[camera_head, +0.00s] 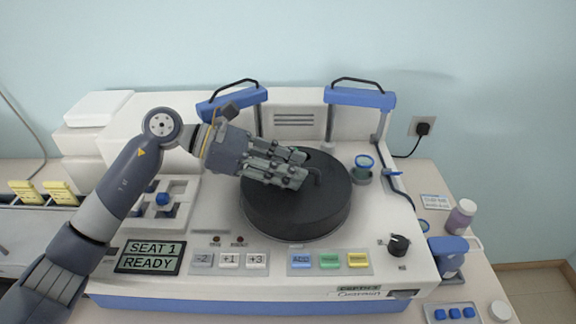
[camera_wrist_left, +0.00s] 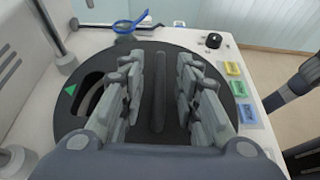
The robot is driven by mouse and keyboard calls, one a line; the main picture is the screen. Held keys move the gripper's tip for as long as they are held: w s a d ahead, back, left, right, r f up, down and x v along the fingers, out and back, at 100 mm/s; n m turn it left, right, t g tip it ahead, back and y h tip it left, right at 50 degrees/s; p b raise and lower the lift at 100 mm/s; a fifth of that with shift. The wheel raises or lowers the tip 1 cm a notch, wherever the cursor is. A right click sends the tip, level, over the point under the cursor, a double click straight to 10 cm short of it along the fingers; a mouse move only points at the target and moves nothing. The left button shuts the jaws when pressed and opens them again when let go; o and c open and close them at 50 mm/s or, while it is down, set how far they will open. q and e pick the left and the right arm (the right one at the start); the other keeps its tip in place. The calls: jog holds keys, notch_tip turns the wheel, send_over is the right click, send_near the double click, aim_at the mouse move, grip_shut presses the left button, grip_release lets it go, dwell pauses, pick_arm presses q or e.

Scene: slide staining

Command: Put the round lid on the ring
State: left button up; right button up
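A thick round black lid (camera_head: 310,218) lies flat on the white machine's top; it also shows in the left wrist view (camera_wrist_left: 178,140). A raised bar handle (camera_wrist_left: 159,85) crosses its middle, and a curved slot with a green triangle (camera_wrist_left: 70,90) is at its left. My left gripper (camera_head: 298,168) is over the lid. In the left wrist view its fingers (camera_wrist_left: 160,65) stand open on both sides of the handle, with gaps. No separate ring shows under the lid. My right gripper is not in view.
The white machine (camera_head: 220,215) has coloured buttons (camera_head: 329,261) and a black knob (camera_head: 398,245) in front. Two blue-topped arms (camera_head: 360,97) stand behind the lid. A display (camera_head: 149,257) reads "SEAT 1 READY". A capped bottle (camera_head: 461,216) stands at right.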

pick_arm(q)
jog(key=shift+a, duration=0.1)
jog(key=shift+a, duration=0.25)
jog(key=b+v, duration=0.4)
jog(key=v, duration=0.7)
jog(key=shift+r, duration=0.15)
